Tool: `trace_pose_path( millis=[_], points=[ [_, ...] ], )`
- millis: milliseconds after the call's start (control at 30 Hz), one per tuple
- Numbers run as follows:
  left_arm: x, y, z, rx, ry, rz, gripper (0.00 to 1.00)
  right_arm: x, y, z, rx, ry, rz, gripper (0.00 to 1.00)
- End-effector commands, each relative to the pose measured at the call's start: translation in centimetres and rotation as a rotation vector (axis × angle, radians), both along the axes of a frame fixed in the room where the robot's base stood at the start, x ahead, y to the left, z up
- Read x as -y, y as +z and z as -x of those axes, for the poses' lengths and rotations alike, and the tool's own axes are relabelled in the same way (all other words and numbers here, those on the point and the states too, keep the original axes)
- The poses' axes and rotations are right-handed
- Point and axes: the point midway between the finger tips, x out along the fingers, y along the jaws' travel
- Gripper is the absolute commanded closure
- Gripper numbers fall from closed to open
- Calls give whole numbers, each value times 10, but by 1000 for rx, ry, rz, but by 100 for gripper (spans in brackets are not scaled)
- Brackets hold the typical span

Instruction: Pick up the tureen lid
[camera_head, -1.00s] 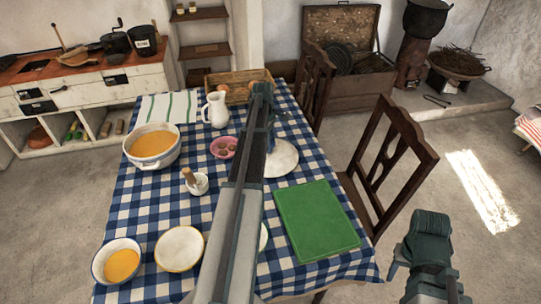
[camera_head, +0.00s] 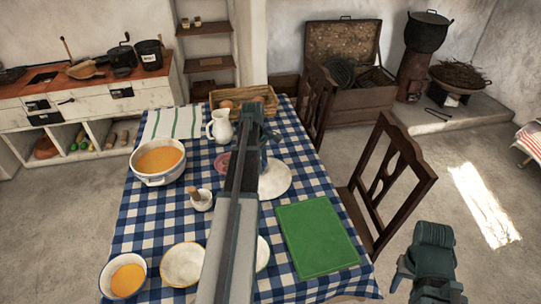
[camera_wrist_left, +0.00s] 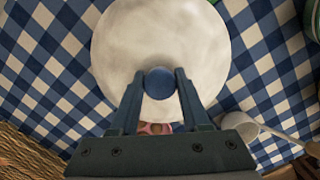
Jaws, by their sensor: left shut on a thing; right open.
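The tureen lid is a round white disc with a blue knob. In the head view the lid (camera_head: 277,182) shows partly behind my left arm, on or just over the tablecloth; I cannot tell whether it is raised. In the left wrist view the lid (camera_wrist_left: 160,35) fills the upper middle. My left gripper (camera_wrist_left: 160,84) is shut on its blue knob. In the head view my left gripper (camera_head: 262,143) is near the lid, its fingers not clear. The white tureen (camera_head: 157,176) with orange soup stands at the table's left. My right gripper (camera_head: 425,252) is open and empty, right of the table.
A white jug (camera_head: 220,126), pink bowl (camera_head: 223,163), mortar (camera_head: 201,200), egg basket (camera_head: 245,99) and green board (camera_head: 316,236) are on the checked table. A soup bowl (camera_head: 124,277) and plate (camera_head: 183,265) stand in front. A chair (camera_head: 390,180) stands at the right.

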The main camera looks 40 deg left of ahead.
Motion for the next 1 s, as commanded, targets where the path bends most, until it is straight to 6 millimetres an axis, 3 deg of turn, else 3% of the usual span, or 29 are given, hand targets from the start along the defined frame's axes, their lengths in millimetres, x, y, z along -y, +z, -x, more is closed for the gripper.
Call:
trace_pose_path(
  millis=[33,100,400,1000],
  points=[
    [5,3,18,0,2,0,100,0,3,0,0,0,0,50],
    [6,4,34,0,2,0,100,0,4,0,0,0,0,50],
    [8,8,77,0,0,0,100,0,8,0,0,0,0,50],
    [8,11,86,0,-1,0,100,0,11,0,0,0,0,50]
  ],
)
